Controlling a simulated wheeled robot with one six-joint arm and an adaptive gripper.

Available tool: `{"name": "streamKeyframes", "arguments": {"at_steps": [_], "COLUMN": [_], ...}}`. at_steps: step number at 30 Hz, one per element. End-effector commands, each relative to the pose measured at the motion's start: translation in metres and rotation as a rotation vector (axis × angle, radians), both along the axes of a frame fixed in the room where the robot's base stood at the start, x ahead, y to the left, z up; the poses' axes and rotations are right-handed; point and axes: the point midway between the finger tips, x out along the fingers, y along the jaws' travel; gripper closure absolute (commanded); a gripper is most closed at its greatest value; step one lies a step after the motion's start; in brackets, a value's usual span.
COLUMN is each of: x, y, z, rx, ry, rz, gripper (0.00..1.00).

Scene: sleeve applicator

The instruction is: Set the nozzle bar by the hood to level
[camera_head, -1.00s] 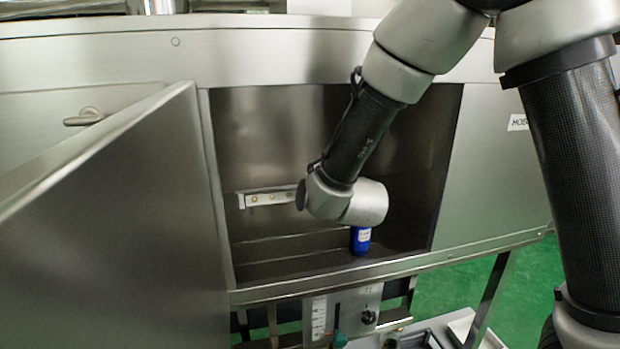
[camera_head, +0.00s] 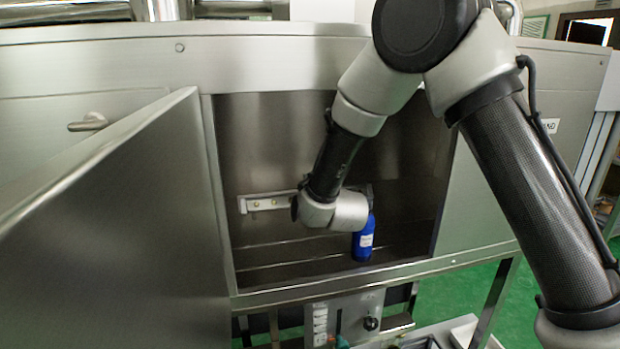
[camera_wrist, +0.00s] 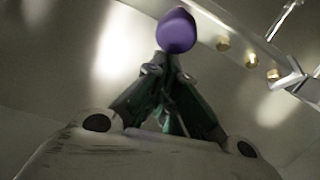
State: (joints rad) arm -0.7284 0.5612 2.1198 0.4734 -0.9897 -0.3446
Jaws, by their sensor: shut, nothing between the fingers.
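The nozzle bar (camera_head: 268,203) is a pale metal strip with brass nozzles on the back wall of the open steel hood. Its right part is hidden behind my wrist. It slopes slightly up to the right in the head view, much like the ledges below it. In the wrist view the bar (camera_wrist: 232,42) runs diagonally at upper right. A purple rounded knob (camera_wrist: 176,30) shows right at the tips of my gripper (camera_wrist: 168,62), whose dark green fingers are shut and empty. I cannot tell whether they touch the knob. My gripper is hidden in the head view.
The open door (camera_head: 110,230) blocks the left side. The hood's front sill (camera_head: 380,275) runs below. A panel with a black knob (camera_head: 371,323) is beneath it.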

Motion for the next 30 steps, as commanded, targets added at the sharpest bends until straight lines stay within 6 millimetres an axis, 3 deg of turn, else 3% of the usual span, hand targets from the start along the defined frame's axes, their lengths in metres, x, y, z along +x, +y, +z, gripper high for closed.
{"name": "streamKeyframes", "arguments": {"at_steps": [30], "x": [-0.010], "y": [-0.003], "z": [-0.012], "rx": [-0.001], "ry": [0.001], "rz": [0.000], "gripper": [1.00]}}
